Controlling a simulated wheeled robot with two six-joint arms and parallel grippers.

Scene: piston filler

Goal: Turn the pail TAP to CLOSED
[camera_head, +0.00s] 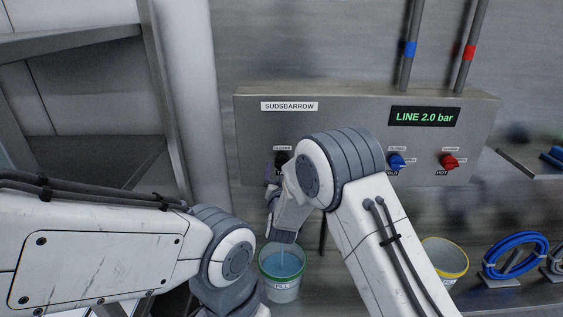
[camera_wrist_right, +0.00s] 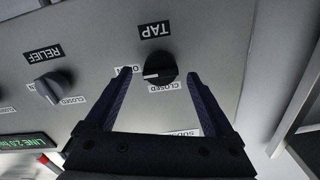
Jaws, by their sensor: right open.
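The black TAP knob (camera_wrist_right: 160,66) is on the grey panel in the right wrist view, where the labels appear upside down. Its white mark points left, toward the OPEN label, which a finger partly covers. The CLOSED label (camera_wrist_right: 166,87) is below the knob in that view. My right gripper (camera_wrist_right: 158,74) is open, with one finger on each side of the knob; contact is not clear. The FILL pail (camera_head: 282,287) below holds blue liquid. My left gripper is out of view.
A RELIEF knob (camera_wrist_right: 51,86) is beside TAP. The panel also has a blue COLD knob (camera_head: 396,162), a red HOT knob (camera_head: 449,161) and a display (camera_head: 424,116) reading LINE 2.0 bar. A yellow-rimmed pail (camera_head: 447,257) and blue hose coil (camera_head: 515,255) stand right.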

